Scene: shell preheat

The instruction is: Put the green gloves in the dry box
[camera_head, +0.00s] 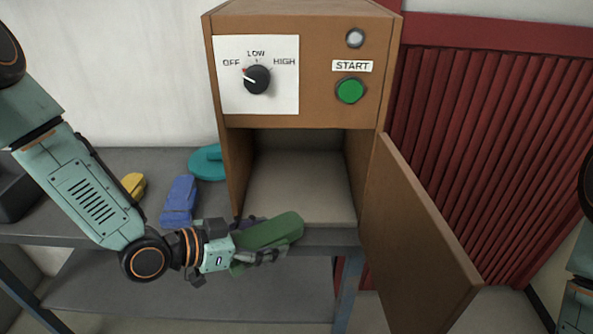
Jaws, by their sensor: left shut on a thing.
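My left gripper (252,242) is shut on the green gloves (272,232). It holds them just in front of the opening of the dry box (223,152), near the front edge of the shelf. The dry box is a brown cabinet with an empty-looking compartment (300,185). Its door (422,240) stands open, swung out to the right. Above the compartment are a black knob (257,79) with its pointer towards OFF, a green START button (350,91) and a grey lamp (355,38). My right gripper is not in view.
A blue item (179,200), a teal round item (207,162) and a yellow item (133,185) lie on the grey shelf (110,165) left of the box. A dark object (14,182) stands at the far left. Red corrugated panelling (490,140) is behind the open door.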

